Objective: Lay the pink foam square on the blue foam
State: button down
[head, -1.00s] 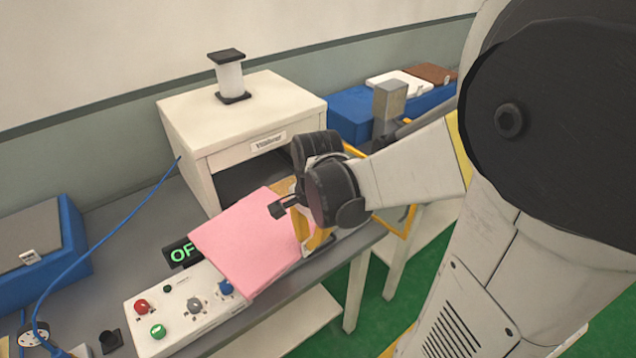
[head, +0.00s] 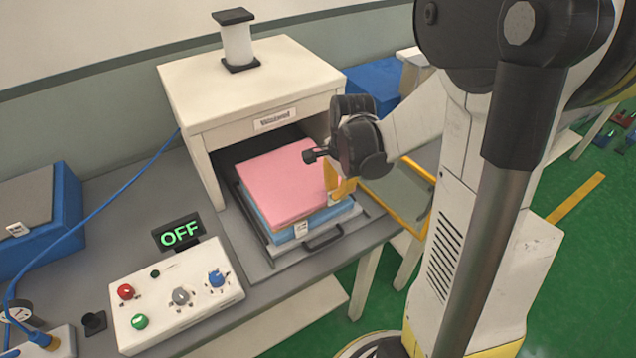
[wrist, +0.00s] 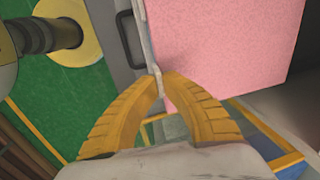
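The pink foam square (head: 279,181) lies flat over the blue foam (head: 280,231) in the head view, nearly covering it, with the edges roughly lined up. A thin tan layer shows between them at the front. The blue foam sits on a pull-out tray (head: 345,216) with a dark handle. My gripper (head: 337,192) is at the right edge of the pink square. In the wrist view its yellow fingers (wrist: 160,80) come together on the edge of the pink square (wrist: 225,50). The contact between pink and blue at the back is hidden.
A white box-shaped machine (head: 240,82) with an open front stands behind the tray, its side wall close to my wrist. A control panel (head: 178,302) and an OFF display (head: 179,232) are at the front left. A yellow-framed stand (head: 418,171) is to the right.

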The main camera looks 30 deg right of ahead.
aim_at(334, 202)
jog(key=shift+w+f, duration=0.2)
jog(key=shift+w, duration=0.05)
jog(key=shift+d+f+b, duration=0.1)
jog(key=shift+f+b, duration=0.65)
jog(key=shift+f, duration=1.15)
jog(key=shift+f, duration=0.2)
jog(key=c, duration=1.6)
grip_release()
jog(key=shift+r, duration=0.1)
jog(key=shift+r, duration=0.1)
